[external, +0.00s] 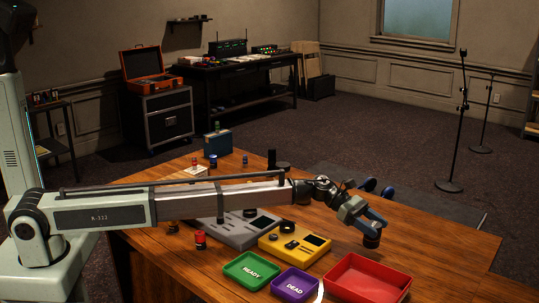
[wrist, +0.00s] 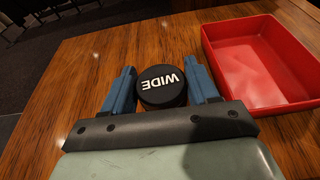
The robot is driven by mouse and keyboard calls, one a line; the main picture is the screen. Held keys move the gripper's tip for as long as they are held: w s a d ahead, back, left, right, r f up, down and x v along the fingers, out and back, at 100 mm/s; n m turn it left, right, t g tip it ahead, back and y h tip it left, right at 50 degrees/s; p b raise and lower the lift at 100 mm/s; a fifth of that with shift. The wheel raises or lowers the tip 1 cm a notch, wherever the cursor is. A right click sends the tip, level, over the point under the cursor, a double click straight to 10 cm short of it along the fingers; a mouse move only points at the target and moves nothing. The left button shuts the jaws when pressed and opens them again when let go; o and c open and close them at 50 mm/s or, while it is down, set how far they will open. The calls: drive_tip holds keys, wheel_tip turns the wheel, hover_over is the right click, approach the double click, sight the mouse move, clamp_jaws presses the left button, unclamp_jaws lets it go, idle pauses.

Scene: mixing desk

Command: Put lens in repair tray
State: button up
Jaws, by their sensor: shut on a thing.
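The lens is a black round cylinder with "WIDE" in white on its top (wrist: 161,88). It sits between the two blue fingers of my gripper (wrist: 163,76), which is shut on it. In the external view the lens (external: 371,242) shows below the fingertips of my gripper (external: 374,230), over the right part of the table, behind the red tray. I cannot tell how high it is above the wood. A red open tray (external: 337,281) stands at the table's front right and looks empty. It also shows right of the lens in the wrist view (wrist: 262,104). No label shows on it.
Left of the red tray stand a purple tray marked "DEAD" (external: 294,295) and a green tray marked "READY" (external: 234,284). A yellow device (external: 279,246) and a grey device (external: 228,236) lie behind them. The table's right end is bare wood.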

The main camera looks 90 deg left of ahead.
sight(375, 226)
drive_tip(key=r, duration=0.6)
drive_tip(key=shift+d, duration=0.35)
drive_tip(key=s+d+m+g+h, duration=0.1)
drive_tip(key=s+d, duration=0.2)
drive_tip(key=d, duration=0.5)
drive_tip(key=s+d+m+g, duration=0.1)
drive_tip(key=s+d, duration=0.2)
drive_tip(key=d, duration=0.5)
drive_tip(key=shift+w+f, duration=0.15)
drive_tip(key=shift+f, duration=4.2)
drive_tip(key=shift+n, duration=0.3)
drive_tip(key=o, duration=1.4)
drive_tip(key=shift+f, duration=0.1)
